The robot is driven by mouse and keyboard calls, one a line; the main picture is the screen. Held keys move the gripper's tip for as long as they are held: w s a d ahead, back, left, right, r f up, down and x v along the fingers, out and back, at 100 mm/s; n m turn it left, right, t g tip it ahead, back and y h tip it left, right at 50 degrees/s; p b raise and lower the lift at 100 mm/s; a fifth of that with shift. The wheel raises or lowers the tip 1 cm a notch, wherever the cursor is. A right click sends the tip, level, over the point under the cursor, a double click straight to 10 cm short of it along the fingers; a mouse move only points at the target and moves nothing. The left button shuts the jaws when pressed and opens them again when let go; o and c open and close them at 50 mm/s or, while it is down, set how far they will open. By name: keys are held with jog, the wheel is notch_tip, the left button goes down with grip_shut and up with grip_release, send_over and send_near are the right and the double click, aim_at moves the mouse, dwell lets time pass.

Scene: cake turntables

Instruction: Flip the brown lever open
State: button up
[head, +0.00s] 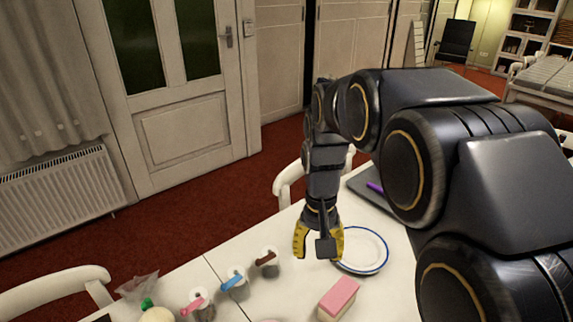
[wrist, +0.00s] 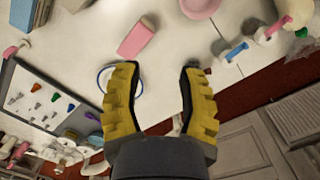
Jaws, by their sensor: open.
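The brown lever (head: 266,257) sits on top of a small pale turntable (head: 267,269) on the white table, at the right end of a row in the head view. A blue lever (head: 234,281) and a pink lever (head: 193,304) are on similar turntables to its left. My gripper (head: 318,245) is open and empty, pointing down, to the right of the brown lever and apart from it. In the wrist view the open fingers (wrist: 158,75) have bare table between them. The brown lever is mostly or fully hidden there, near the right fingertip; the blue lever (wrist: 236,50) shows clearly.
A blue-rimmed plate (head: 384,256) lies just right of my gripper. A pink-topped block (head: 340,295) stands in front of it. A grey board with a purple item (head: 375,187) is farther back. White chairs (head: 287,185) stand at the table edges.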

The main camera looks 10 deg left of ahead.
jog(key=w+a+f, duration=0.6)
jog(key=w+a, duration=0.2)
send_over(258, 260)
jog(key=shift+t, duration=0.4)
notch_tip(258, 260, down, 5)
jog(key=shift+r, duration=0.1)
jog(key=shift+f, duration=0.25)
notch_tip(258, 260, down, 8)
jog(key=shift+r, duration=0.25)
grip_shut()
